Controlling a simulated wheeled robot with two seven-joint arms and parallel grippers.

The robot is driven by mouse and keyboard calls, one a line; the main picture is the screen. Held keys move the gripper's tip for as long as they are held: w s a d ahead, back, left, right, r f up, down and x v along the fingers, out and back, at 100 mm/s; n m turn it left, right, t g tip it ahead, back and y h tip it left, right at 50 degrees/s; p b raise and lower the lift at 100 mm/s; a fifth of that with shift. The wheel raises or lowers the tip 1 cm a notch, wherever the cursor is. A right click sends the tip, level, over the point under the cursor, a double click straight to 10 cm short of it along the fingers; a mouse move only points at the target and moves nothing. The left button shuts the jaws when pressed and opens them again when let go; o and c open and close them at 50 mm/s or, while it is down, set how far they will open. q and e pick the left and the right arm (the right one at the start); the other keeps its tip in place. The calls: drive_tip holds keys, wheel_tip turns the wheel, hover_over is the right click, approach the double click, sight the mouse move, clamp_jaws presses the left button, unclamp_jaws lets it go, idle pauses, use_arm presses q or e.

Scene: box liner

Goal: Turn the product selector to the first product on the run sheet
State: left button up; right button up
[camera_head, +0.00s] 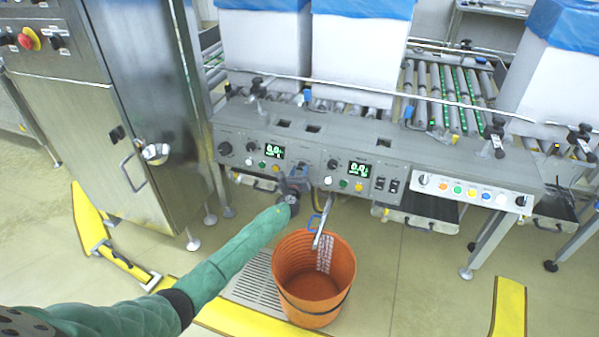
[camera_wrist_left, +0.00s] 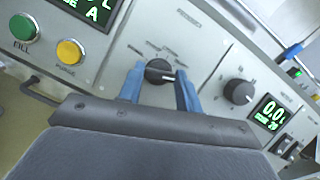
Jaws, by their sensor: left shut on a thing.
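The product selector (camera_wrist_left: 158,70) is a dark round knob with a light pointer mark, on the grey panel in the left wrist view. A fan of small labels surrounds it, too small to read. My left gripper (camera_wrist_left: 160,88) has its two blue fingers on either side of the knob and is shut on it. In the head view my left gripper (camera_head: 295,182) is at the panel's front, between the two green displays, and hides the knob. I cannot make out a run sheet. My right gripper is not in view.
A second dark knob (camera_wrist_left: 238,92) sits right of the selector, near a green display (camera_wrist_left: 270,115). Green (camera_wrist_left: 24,27) and yellow (camera_wrist_left: 70,51) buttons lie to the left. An orange bucket (camera_head: 312,285) stands below the panel. A steel cabinet (camera_head: 150,100) stands left.

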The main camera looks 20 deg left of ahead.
use_arm(q)
drive_tip(key=shift+n, duration=0.3)
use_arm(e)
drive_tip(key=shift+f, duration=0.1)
use_arm(q)
drive_tip(key=shift+d+n+g+y, duration=0.15)
drive_tip(key=shift+n+y, duration=0.15)
drive_tip(key=shift+n, duration=0.3)
drive_tip(key=shift+n+g+y, duration=0.15)
drive_tip(key=shift+n+y, duration=0.15)
drive_tip(key=shift+n, duration=0.8)
drive_tip(key=shift+n+g+y, duration=0.4)
drive_tip(key=shift+n+y, duration=0.2)
drive_tip(key=shift+n, duration=1.5)
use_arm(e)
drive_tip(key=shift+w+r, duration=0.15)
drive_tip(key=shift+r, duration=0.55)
use_arm(q)
drive_tip(key=shift+g+y, duration=0.3)
